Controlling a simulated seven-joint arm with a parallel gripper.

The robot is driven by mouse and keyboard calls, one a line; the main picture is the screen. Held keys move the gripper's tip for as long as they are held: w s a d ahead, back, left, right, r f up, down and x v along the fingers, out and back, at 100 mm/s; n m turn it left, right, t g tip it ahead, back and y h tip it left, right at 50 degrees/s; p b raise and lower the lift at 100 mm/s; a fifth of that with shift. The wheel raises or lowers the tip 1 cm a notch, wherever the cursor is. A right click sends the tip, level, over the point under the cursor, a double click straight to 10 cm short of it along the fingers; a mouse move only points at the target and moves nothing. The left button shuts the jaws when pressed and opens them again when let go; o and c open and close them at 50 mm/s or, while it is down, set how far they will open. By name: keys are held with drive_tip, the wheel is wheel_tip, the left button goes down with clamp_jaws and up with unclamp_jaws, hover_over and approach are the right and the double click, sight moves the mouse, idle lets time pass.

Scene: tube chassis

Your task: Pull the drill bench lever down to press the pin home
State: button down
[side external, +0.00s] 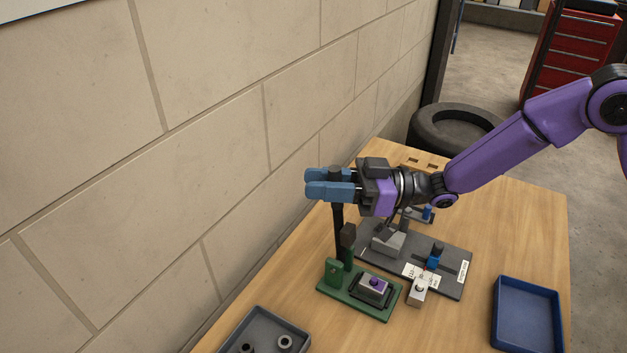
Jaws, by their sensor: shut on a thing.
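The drill bench lever (338,222) is a black bar standing nearly upright at the green drill bench (337,297). My gripper (333,182), with blue fingers, is shut on the lever near its top end, and the dark tip shows above the fingers. A short green post with a dark block (348,236) stands beside the lever. The lever's lower joint is partly hidden.
A dark grey plate (456,287) with blue clamps and grey blocks lies behind. A small pale block (417,291) stands at its front edge. A grey tray (297,334) with round parts is front left, a blue tray (528,318) right. A wall (220,180) runs along the left.

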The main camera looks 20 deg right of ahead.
drive_tip(key=s+d+f+n+g+y, duration=0.1)
drive_tip(key=s+d+n+g+y, duration=0.2)
drive_tip(key=s+d+n+y, duration=0.3)
drive_tip(key=shift+s+d+f+n+y, duration=0.3)
drive_tip(key=shift+s+d+n, duration=0.2)
drive_tip(key=shift+s+d, duration=0.6)
drive_tip(key=c, duration=1)
unclamp_jaws()
drive_tip(key=shift+o, duration=0.2)
drive_tip(key=shift+d, duration=0.1)
drive_tip(key=shift+v, duration=2.35)
wheel_tip(320, 180, up, 7)
drive_tip(key=shift+d, duration=0.1)
